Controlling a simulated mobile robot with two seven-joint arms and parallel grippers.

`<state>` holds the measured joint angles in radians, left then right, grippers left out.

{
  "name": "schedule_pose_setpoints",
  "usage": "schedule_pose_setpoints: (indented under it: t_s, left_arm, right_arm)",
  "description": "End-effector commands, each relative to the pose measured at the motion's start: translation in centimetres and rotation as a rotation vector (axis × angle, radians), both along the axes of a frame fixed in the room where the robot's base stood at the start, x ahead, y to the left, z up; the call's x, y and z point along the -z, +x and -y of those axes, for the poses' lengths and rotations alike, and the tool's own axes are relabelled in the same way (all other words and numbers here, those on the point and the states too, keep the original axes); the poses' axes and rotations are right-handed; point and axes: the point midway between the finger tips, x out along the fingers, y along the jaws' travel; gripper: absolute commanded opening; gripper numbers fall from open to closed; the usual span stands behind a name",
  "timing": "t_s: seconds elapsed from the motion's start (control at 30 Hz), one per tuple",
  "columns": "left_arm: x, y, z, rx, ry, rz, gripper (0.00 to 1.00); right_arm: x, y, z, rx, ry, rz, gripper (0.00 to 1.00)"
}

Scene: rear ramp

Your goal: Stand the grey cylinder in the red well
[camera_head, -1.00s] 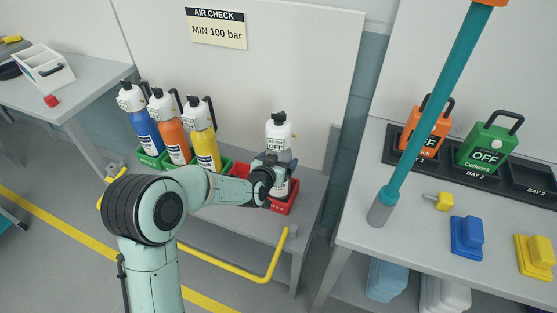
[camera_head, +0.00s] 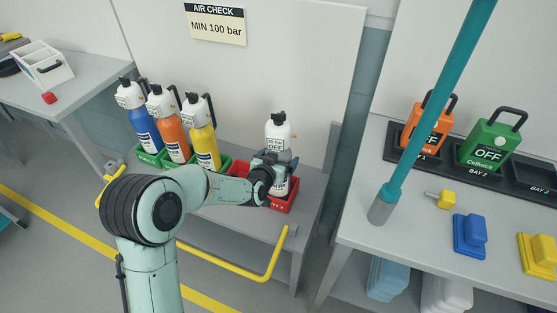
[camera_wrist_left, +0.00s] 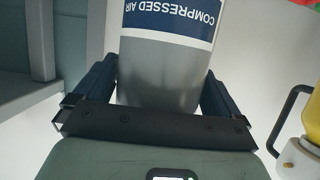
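The grey cylinder (camera_head: 278,135), with a white top, a black cap and a white label band, stands upright at the red well (camera_head: 290,204) on the bench. Its foot is mostly hidden behind my gripper and the well's rim. My left gripper (camera_head: 281,159) reaches it from the front and has its fingers on either side of the body. In the left wrist view the grey body (camera_wrist_left: 160,75) with its blue "COMPRESSED AIR" band appears upside down between the two dark fingers, with no clear gap at either side. My right gripper is not in view.
Blue (camera_head: 143,127), orange (camera_head: 171,132) and yellow (camera_head: 203,140) cylinders stand in green wells to the left. A yellow rail (camera_head: 235,262) runs along the bench front. A teal pole (camera_head: 440,105) rises at the right table (camera_head: 410,220), which holds cases and small blocks.

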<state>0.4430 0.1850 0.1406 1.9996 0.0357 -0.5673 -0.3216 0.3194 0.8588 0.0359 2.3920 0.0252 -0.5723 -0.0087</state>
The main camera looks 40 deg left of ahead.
Motion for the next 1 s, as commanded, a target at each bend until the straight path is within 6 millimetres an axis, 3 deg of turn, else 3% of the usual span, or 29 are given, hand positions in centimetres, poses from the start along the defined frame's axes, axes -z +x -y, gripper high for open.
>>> schedule_pose_setpoints:
  t_s: [0.27,0.4,0.8,1.0]
  left_arm:
    - [0.8,-0.3,0.1,0.001,-0.010,-0.022,1.00]
    - [0.7,-0.3,0.1,0.001,-0.009,-0.018,1.00]
    - [-3.5,-8.3,2.7,0.002,-0.002,-0.004,1.00]
    - [-4.7,-11.0,3.5,0.001,0.000,0.000,1.00]
  right_arm:
    - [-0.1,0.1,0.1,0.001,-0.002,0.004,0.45]
    - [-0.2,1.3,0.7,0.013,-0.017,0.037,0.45]
    - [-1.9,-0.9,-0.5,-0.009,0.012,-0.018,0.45]
    - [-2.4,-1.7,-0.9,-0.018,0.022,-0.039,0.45]
